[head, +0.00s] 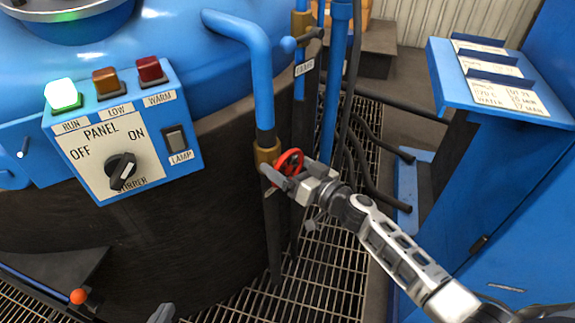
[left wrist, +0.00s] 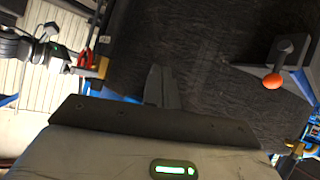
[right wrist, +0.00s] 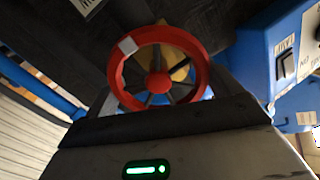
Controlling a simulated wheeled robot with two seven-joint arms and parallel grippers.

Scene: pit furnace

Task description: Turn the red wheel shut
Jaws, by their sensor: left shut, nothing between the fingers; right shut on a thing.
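The red wheel (head: 291,158) sits on a brass valve body (head: 266,154) low on the blue pipe. My right gripper (head: 286,183) is at the wheel and shut on it, covering its lower part in the head view. In the right wrist view the wheel (right wrist: 159,83) faces the camera, with dark spokes, a red hub and a pale mark at the rim's upper left. The wheel also shows at the left of the left wrist view (left wrist: 86,62). My left gripper (head: 162,313) is shut and empty at the bottom edge of the head view, apart from the wheel.
A blue panel (head: 188,150) with a lit green lamp (head: 63,94) and a black knob (head: 121,167) stands left. An orange-tipped lever (head: 78,296) is at lower left. Blue pipes and dark hoses (head: 368,165) run behind the valve. A blue stand (head: 445,75) with cards is right.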

